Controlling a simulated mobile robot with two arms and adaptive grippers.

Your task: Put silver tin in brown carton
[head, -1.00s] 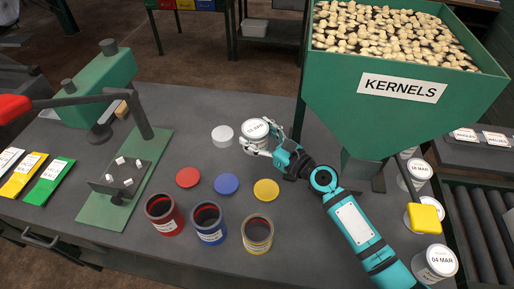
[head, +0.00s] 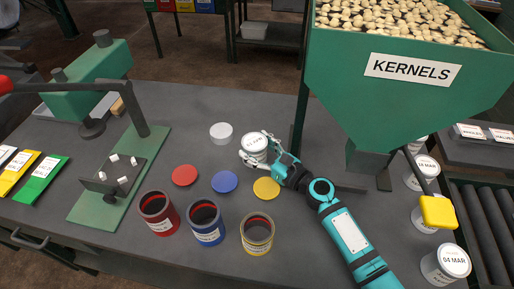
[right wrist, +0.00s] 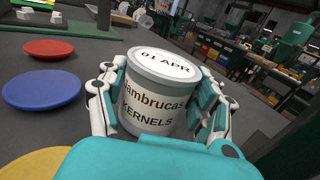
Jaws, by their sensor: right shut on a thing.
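A silver tin (head: 253,146) with a white lid is in my right gripper (head: 262,153), behind the coloured lids on the grey bench. In the right wrist view the tin (right wrist: 153,97) is upright between the two fingers (right wrist: 160,105), with "01 APR" on its lid and "KERNELS" on its label. The fingers are shut on its sides. I cannot tell whether its base touches the bench. No brown carton shows in these frames. My left gripper is not in view.
A green KERNELS hopper (head: 390,110) stands right of the tin. Red (head: 185,175), blue (head: 225,182) and yellow (head: 267,188) lids lie in front, with open red, blue and yellow tins nearer. Dated tins (head: 445,264) stand at right.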

